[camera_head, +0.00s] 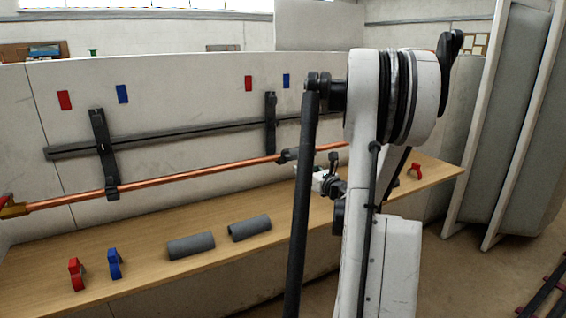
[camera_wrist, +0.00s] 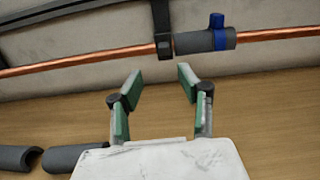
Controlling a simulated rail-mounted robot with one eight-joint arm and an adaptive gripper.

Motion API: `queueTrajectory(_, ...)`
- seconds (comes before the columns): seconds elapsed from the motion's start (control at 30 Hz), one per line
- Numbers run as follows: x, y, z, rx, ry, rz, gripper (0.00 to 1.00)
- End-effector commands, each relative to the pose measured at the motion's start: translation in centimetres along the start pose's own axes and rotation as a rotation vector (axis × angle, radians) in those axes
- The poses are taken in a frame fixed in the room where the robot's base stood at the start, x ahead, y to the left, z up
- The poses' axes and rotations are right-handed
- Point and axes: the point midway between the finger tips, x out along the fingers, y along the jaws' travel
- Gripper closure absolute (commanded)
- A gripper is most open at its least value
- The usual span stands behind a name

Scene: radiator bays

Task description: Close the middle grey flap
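A grey sleeve (camera_wrist: 196,42) sits around the copper pipe in the wrist view, just right of a dark bracket. It also shows on the pipe in the head view (camera_head: 290,155), partly hidden behind my arm. I cannot make out a separate flap or whether the sleeve is open. A blue clip (camera_wrist: 220,40) sits on its right part, with its knob upward. My gripper (camera_wrist: 160,80) is open and empty, its green-padded fingers apart, over the bench below the pipe and short of the sleeve. In the head view my gripper (camera_head: 328,180) is small and partly hidden.
The copper pipe (camera_head: 215,171) runs along the wall on dark brackets (camera_head: 103,150). Two loose grey half-shells (camera_head: 191,245) (camera_head: 250,228), a red clip (camera_head: 76,274) and a blue clip (camera_head: 114,263) are on the wooden bench (camera_head: 150,285). Another red clip (camera_head: 414,171) lies at the right.

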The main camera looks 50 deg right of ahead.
Motion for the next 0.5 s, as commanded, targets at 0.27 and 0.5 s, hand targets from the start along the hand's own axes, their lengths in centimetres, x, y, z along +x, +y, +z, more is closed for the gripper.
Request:
queueTrajectory(0.27,1.7,-0.7,-0.3,0.027,-0.01,-0.008,0.64)
queueTrajectory(0.5,6.2,-0.7,-0.3,0.025,-0.009,-0.007,0.64)
